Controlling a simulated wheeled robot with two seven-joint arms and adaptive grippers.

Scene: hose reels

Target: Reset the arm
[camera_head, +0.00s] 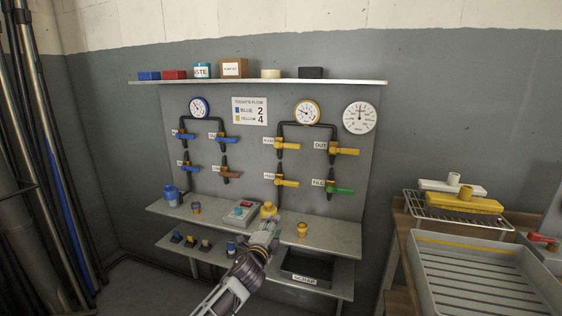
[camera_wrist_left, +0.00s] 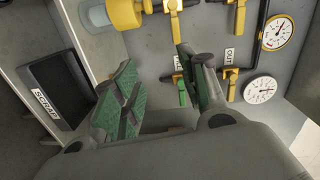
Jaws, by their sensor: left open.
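My left arm comes in from the bottom of the head view, and its gripper (camera_head: 264,236) is at the front of the bench, just below a yellow fitting (camera_head: 268,210). In the left wrist view the gripper (camera_wrist_left: 158,72) is open, with green pads on spread fingers and nothing between them. A yellow fitting (camera_wrist_left: 126,14) with a pale cylinder is beyond the fingertips at the top. My right gripper is not in view.
The grey bench (camera_head: 335,235) carries a grey box (camera_head: 240,214), a blue fitting (camera_head: 171,195) and a brass piece (camera_head: 302,229). A SCRAP bin (camera_head: 308,266) is below right. A panel with valves and gauges (camera_head: 306,112) stands behind. A grey tray (camera_head: 470,240) is right.

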